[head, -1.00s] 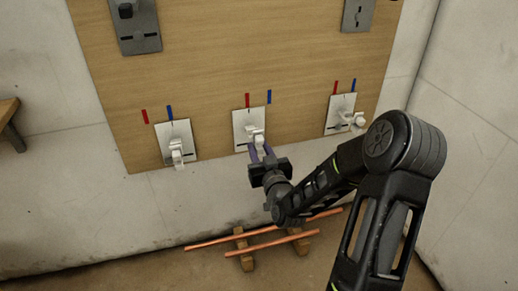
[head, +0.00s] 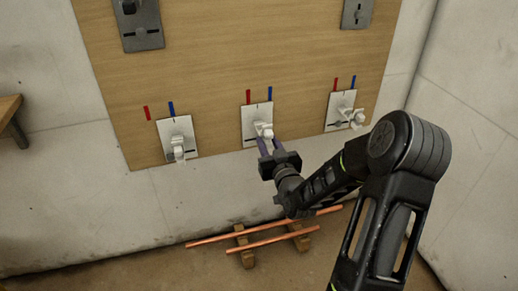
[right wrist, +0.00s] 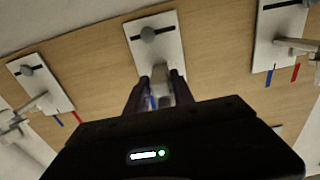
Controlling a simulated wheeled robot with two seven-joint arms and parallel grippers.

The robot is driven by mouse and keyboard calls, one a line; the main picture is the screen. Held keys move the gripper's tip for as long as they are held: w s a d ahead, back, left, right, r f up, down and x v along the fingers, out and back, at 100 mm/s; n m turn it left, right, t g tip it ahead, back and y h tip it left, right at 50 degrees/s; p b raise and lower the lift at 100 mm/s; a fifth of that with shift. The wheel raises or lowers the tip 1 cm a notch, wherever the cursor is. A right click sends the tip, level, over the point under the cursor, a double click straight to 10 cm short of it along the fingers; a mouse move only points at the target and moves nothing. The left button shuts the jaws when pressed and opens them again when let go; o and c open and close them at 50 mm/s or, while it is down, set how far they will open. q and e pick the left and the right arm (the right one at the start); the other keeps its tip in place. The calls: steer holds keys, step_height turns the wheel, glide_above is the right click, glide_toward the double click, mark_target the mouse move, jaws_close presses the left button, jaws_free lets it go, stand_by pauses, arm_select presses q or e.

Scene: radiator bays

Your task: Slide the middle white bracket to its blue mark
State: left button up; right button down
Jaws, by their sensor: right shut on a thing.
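The middle white bracket (head: 256,114) is a pale plate with a hook at its lower end, low on the wooden board. A red mark (head: 248,97) stands above its left part, and its blue mark (head: 270,93) stands above its right edge. The plate's small top notch lies between the two marks, left of the blue one. My right gripper (head: 270,143) is shut on the bracket's hook from below. My left gripper is not in view.
Similar white brackets hang at left (head: 177,138) and right (head: 341,108), each with red and blue marks. Grey brackets (head: 141,38) are higher on the wooden board (head: 220,55). Copper pipes (head: 260,242) lie on wooden blocks on the floor below.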

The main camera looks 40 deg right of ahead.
steer(key=d, duration=0.1)
steer(key=s+d, duration=0.1)
steer(key=d, duration=0.2)
steer(key=shift+s+d, duration=0.15)
steer(key=shift+s, duration=0.1)
steer(key=c, duration=1.2)
jaws_free()
steer(key=shift+c, duration=0.2)
steer(key=shift+s, duration=0.1)
steer(key=p+v, duration=0.1)
steer(key=v, duration=0.6)
steer(key=shift+s+a, duration=0.2)
steer(key=shift+s, duration=0.1)
steer(key=shift+f, duration=0.1)
